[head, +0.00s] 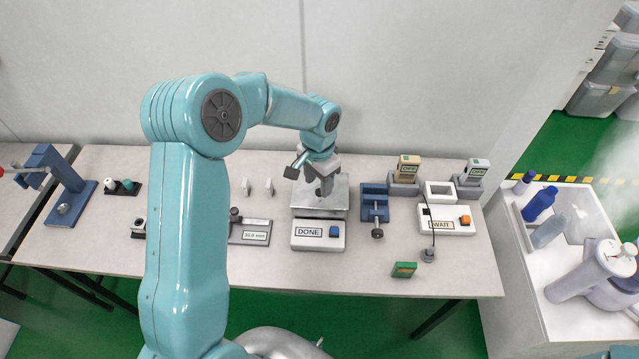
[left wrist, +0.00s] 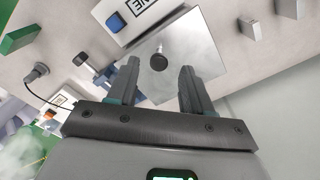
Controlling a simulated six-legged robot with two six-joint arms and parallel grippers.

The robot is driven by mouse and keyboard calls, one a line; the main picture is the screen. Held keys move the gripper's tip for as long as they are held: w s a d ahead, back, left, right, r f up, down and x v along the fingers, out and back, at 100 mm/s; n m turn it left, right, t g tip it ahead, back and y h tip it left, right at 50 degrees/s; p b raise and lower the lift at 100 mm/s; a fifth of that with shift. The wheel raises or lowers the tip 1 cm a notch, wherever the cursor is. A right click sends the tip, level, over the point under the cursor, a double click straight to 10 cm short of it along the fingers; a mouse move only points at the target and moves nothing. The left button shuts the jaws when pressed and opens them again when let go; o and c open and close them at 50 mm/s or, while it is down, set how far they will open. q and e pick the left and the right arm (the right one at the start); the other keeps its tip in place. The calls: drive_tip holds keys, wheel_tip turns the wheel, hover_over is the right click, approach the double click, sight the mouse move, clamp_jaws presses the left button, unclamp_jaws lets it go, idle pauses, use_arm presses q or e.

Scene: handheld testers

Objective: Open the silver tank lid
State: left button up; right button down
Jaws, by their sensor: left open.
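I cannot tell the exact height gap to the knob. My right gripper is not in view.
A blue vise (head: 375,203) stands close to the right of the tank. A white WAIT box (head: 447,221), handheld testers (head: 407,166) and a green tester (head: 404,269) are further right. A gauge plate (head: 250,232) is left. The wall is behind.

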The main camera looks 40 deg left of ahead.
use_arm(q)
drive_tip(key=shift+f, duration=0.65)
drive_tip(key=shift+w+d+f, duration=0.1)
drive_tip(key=shift+w+f, duration=0.05)
drive_tip(key=shift+f, duration=0.5)
clamp_jaws()
drive_tip(key=shift+r, duration=0.2)
